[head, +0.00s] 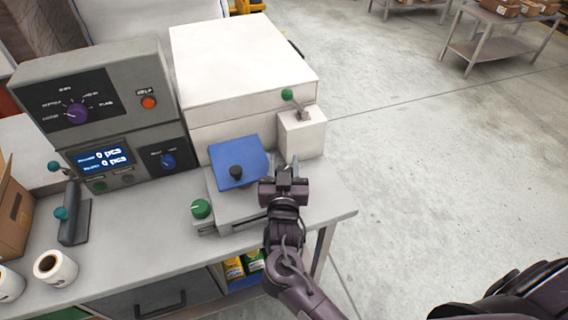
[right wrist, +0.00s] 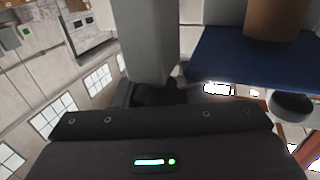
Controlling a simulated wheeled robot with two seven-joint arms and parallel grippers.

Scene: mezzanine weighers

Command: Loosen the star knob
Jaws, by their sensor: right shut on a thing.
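My right gripper (head: 284,176) is at the right front of the white machine (head: 240,70), just right of the blue plate (head: 238,163). It is shut on a small dark part (right wrist: 158,93), apparently the star knob, mostly hidden by the gripper in both views. In the right wrist view a grey block (right wrist: 148,40) rises right behind the jaws, and the underside of the blue plate (right wrist: 245,62) is beside it. My left gripper is not in view.
A grey control box (head: 110,85) with a purple dial and a lit display (head: 104,159) stands at left. A green-tipped lever (head: 288,95) rises behind my gripper. Paper rolls (head: 55,267) and a carton (head: 15,210) are on the left. Open floor lies right of the bench.

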